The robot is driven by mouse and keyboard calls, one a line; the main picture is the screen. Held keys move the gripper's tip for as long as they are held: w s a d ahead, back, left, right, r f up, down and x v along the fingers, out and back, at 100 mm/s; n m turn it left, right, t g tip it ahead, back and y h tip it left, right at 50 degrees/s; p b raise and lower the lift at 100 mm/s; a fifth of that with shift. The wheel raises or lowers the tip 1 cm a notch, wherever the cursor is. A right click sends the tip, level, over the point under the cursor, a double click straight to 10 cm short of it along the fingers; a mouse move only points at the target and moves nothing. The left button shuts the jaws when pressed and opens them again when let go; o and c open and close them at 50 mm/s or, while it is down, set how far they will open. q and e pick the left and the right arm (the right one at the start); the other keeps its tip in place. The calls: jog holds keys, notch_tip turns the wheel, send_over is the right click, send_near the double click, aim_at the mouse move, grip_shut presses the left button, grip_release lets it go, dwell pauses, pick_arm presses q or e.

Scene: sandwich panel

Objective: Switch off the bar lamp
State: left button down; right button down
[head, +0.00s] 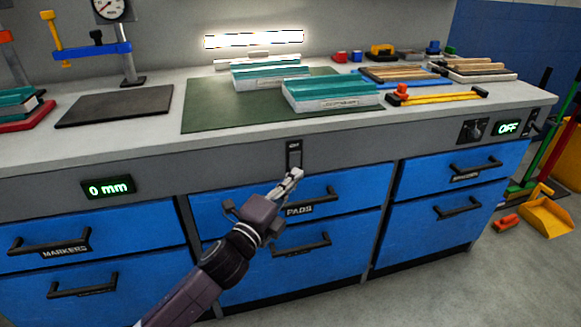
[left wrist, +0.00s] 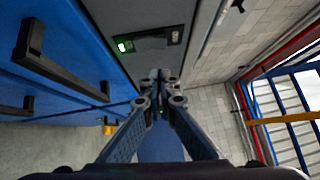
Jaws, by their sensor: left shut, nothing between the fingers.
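The bar lamp (head: 254,39) is a long, narrow light on the back wall above the bench, and it glows bright white. A small dark switch plate (head: 293,153) sits on the grey front panel of the bench, above the PADS drawer; its lettering is too small to read. My left gripper (head: 296,173) is shut and empty, with its tips at or just below the lower edge of this plate. I cannot tell whether they touch. In the left wrist view, the shut fingers (left wrist: 160,78) point forward and the plate cannot be made out.
Blue drawers with black handles (head: 307,200) lie below the panel, close to my left gripper. A "0 mm" display (head: 107,188) is at the left, and a dark knob (head: 473,131) beside an "OFF" display (head: 507,128) at the right. Teal-topped blocks (head: 331,91) stand on the green mat (head: 210,111).

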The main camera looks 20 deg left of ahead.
aim_at(299, 156)
pick_arm(q)
jog(key=w, duration=0.1)
jog(key=w+a, duration=0.2)
jog(key=shift+w+r, duration=0.3)
jog(key=shift+w, duration=0.1)
